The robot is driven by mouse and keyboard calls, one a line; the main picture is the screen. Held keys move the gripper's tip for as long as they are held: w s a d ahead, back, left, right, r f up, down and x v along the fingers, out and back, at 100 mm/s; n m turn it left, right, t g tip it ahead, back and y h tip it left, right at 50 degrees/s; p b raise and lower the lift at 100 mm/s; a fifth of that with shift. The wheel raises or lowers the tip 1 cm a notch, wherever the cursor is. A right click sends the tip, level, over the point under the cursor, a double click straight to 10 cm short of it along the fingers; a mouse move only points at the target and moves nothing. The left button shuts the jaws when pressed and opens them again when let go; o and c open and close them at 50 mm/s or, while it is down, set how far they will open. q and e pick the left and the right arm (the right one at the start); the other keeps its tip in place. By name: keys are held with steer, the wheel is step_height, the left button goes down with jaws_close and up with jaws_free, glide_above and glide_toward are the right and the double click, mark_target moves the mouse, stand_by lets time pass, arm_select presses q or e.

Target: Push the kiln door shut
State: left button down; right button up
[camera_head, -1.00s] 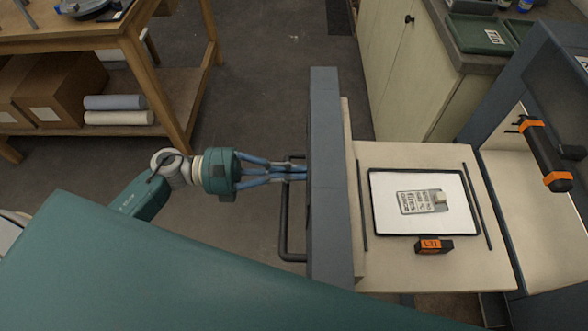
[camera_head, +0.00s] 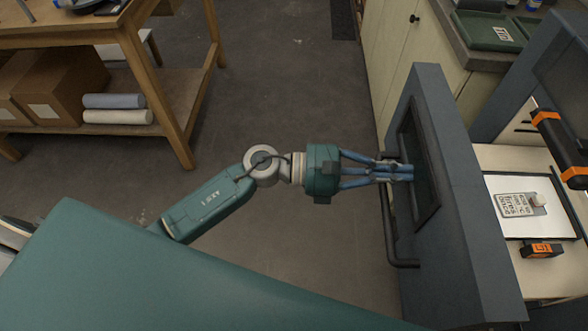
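The kiln door (camera_head: 455,220) is a thick grey slab with a dark framed panel and a black bar handle (camera_head: 391,225) on its near face. It stands out from the kiln (camera_head: 555,70), whose dark blue-grey body is at the right edge. A pale shelf (camera_head: 500,155) shows behind the door, carrying a black-rimmed white sheet (camera_head: 555,196) with a labelled tile (camera_head: 514,205). My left gripper (camera_head: 408,172) has its blue fingers together against the door's panel face, by the handle; contact looks likely. My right gripper is out of view.
A small orange-labelled black block (camera_head: 541,251) sits beside the sheet. A black cylinder with orange bands (camera_head: 558,145) is at the kiln. A pale cabinet (camera_head: 400,50) stands behind the door. A wooden table (camera_head: 160,95) is at left; the floor between is clear.

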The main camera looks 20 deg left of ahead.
arm_select(q)
steer(key=b+x, duration=0.2)
steer(key=x, duration=1.7)
steer(key=shift+w+d+f+b, duration=0.15)
steer(key=shift+w+d+b, duration=0.05)
steer(key=shift+d+b, duration=0.2)
steer(key=shift+r, duration=0.2)
steer(key=shift+a, duration=0.1)
